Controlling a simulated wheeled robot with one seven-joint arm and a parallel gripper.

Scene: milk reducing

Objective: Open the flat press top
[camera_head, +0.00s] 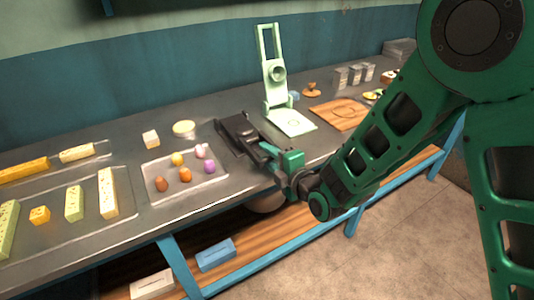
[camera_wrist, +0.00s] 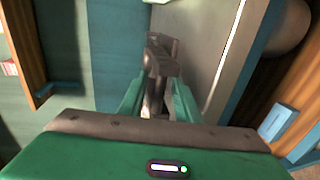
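A low dark grey press (camera_head: 238,133) lies on the table in the head view, its top looking closed and flat. In the wrist view its dark bar-like part (camera_wrist: 160,62) reaches between my fingers. My gripper (camera_head: 265,150) is at the press's right front end, level with it. In the wrist view my two green fingers (camera_wrist: 156,98) stand apart, one on each side of the dark bar. Whether they touch it is hard to see. The press's near end is partly hidden by my gripper.
A tray (camera_head: 158,197) with several coloured balls is left of the press. A pale green stand-like device (camera_head: 275,72) rises behind, to the right. A wooden board (camera_head: 338,119) lies further right. My arm crosses the table's front edge. A shelf (camera_head: 270,235) runs below.

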